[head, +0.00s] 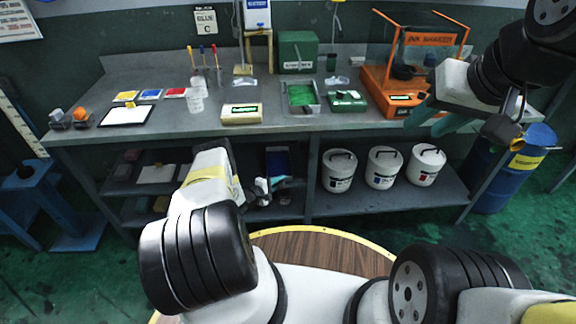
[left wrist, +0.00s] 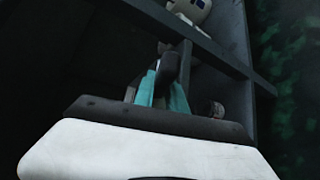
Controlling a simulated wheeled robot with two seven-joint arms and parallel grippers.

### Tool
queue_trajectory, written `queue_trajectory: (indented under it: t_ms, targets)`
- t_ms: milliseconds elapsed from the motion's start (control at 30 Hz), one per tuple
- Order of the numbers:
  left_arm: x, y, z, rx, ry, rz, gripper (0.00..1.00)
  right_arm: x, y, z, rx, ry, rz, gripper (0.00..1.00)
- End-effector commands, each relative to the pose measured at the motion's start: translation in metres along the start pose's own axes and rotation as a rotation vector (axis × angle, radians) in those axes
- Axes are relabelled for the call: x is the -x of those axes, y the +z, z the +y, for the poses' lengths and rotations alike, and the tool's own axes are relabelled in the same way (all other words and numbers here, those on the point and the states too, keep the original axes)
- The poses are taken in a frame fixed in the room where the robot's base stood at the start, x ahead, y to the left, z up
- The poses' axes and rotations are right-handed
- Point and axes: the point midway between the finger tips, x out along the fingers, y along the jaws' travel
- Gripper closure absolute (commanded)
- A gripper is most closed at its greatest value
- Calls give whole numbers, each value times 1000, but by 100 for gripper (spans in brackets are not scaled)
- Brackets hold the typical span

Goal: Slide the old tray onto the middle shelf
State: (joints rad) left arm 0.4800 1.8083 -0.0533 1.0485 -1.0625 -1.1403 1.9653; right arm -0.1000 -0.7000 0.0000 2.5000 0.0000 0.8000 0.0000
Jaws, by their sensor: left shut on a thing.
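My left gripper (head: 277,184) reaches in under the bench top at the shelf's middle bay. In the left wrist view its teal fingers (left wrist: 164,94) are closed on a dark thing (left wrist: 166,66). The dark thing is mostly hidden, and I cannot tell if it is the old tray. The under-bench shelf (head: 128,188) has an upper board at left with pale flat items (head: 156,174) on it. A dark blue item (head: 278,161) stands behind my left gripper. My right gripper (head: 438,118) is raised at the right, its teal fingers apart and empty.
White tubs (head: 384,168) stand on the shelf at right. The bench top (head: 150,82) holds a scale (head: 242,112), a metal tray of green stuff (head: 303,97) and an orange machine (head: 392,92). A blue barrel (head: 497,185) stands at right. A shelf post (head: 313,175) is near my left gripper.

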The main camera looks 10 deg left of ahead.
Motion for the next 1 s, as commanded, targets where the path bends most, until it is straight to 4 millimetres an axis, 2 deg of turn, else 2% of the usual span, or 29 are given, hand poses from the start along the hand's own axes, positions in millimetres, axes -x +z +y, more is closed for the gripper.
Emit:
queue_trajectory:
  t_ms: [500, 1000]
  targets:
    - [-35, -34, 14, -4, 3, -1, 100, 0, 0, 0, 0, 0, 0, 64]
    - [-43, -42, 18, -1, 2, 0, 100, 0, 0, 0, 0, 0, 0, 64]
